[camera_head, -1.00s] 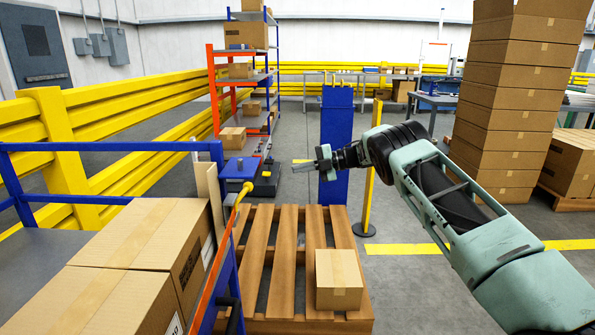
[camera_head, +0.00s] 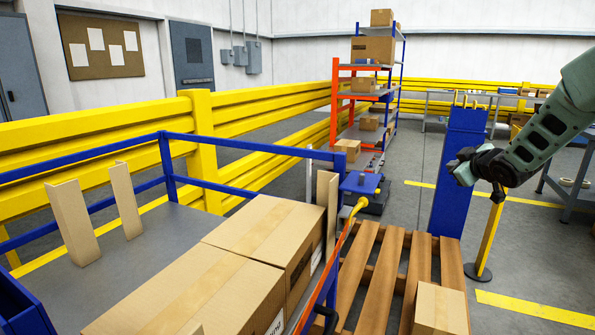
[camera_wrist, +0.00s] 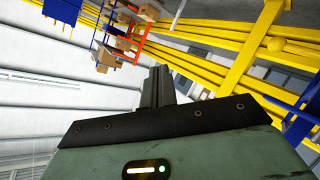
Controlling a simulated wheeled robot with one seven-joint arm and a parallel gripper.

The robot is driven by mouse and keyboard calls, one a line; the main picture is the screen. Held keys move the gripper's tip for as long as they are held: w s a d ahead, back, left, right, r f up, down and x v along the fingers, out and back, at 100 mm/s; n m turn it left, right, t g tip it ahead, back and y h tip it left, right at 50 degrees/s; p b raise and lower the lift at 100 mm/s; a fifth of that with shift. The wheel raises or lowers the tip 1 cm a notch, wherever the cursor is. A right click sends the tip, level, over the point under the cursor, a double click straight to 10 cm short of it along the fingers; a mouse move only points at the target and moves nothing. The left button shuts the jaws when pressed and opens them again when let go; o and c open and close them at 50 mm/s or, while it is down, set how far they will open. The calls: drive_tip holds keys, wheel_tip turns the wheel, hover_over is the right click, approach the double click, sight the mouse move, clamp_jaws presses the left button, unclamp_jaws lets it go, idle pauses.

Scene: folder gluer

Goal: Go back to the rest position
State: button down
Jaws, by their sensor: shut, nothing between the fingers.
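My gripper (camera_wrist: 158,86) shows in the wrist view with its two fingers together and nothing between them. In the head view my gripper (camera_head: 459,170) is at the right, at the end of my green arm. It appears in front of the upright blue panel (camera_head: 460,150), above the floor and holding nothing. The fingers are small and partly turned away in the head view.
A wooden pallet (camera_head: 386,270) with one small carton (camera_head: 440,308) lies at the lower right. Large cartons (camera_head: 225,255) sit on a blue-railed table at the left. A yellow post (camera_head: 490,238) stands beside the panel. Yellow guard rails (camera_head: 200,140) and a stocked shelf (camera_head: 340,100) stand behind.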

drive_tip(key=s+a+f+m+g, duration=0.3)
drive_tip(key=s+a+g, duration=0.1)
drive_tip(key=s, duration=0.9)
drive_tip(key=s+a+f+m+g, duration=0.2)
drive_tip(key=s+a+f+g, duration=0.15)
drive_tip(key=s, duration=0.95)
drive_tip(key=s+a+f+m+g, duration=0.3)
drive_tip(key=s+f+g, duration=0.1)
drive_tip(key=s, duration=0.9)
drive_tip(key=s+a+r+n+g, duration=0.1)
drive_tip(key=s+a+n, duration=0.3)
drive_tip(key=s+a, duration=0.4)
drive_tip(key=s+a+r+n+g, duration=0.2)
drive_tip(key=s+a+n, duration=0.25)
drive_tip(key=a, duration=0.65)
wheel_tip(320, 180, up, 13)
drive_tip(key=p, duration=1.4)
drive_tip(key=shift+d+m, duration=0.35)
drive_tip(key=shift+m, duration=0.1)
drive_tip(key=shift+t, duration=0.25)
